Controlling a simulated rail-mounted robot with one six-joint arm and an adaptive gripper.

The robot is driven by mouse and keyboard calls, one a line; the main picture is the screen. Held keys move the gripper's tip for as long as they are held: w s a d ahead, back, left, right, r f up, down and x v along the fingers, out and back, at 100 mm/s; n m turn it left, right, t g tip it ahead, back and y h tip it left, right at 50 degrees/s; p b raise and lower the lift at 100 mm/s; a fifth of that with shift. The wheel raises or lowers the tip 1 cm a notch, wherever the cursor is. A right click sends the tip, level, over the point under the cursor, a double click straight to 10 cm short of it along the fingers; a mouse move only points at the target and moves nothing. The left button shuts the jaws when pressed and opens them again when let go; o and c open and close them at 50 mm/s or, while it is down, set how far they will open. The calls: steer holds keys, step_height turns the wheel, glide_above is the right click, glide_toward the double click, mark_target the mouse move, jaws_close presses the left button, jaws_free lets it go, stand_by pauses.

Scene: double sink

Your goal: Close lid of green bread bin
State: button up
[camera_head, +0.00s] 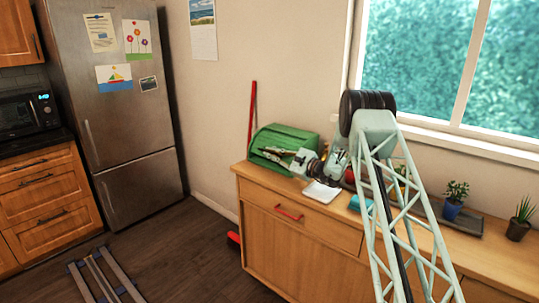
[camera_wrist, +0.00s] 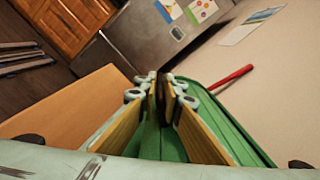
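The green bread bin (camera_head: 290,136) stands at the far left end of the wooden counter, against the wall. Its ribbed green top shows in the head view, and the front below looks dark and partly hidden by my gripper; I cannot tell exactly how far the lid stands open. My gripper (camera_head: 268,153) is at the bin's front, its fingers pointing left across it. In the wrist view, green bin surfaces (camera_wrist: 215,120) lie between and to the right of the fingers of my gripper (camera_wrist: 161,82). The tips look close together, with a dark gap; contact with the lid is unclear.
A white square item (camera_head: 321,192) and a blue item (camera_head: 361,203) lie on the counter right of the bin. Potted plants (camera_head: 454,200) stand farther right. A red stick (camera_head: 252,110) leans on the wall behind the bin.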

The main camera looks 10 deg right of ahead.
steer(key=o, duration=0.3)
steer(key=shift+o, duration=0.2)
steer(key=shift+s+d, duration=0.15)
steer(key=v, duration=1.1)
steer(key=shift+s+d, duration=0.15)
steer(key=shift+s, duration=0.15)
steer(key=shift+c, duration=0.7)
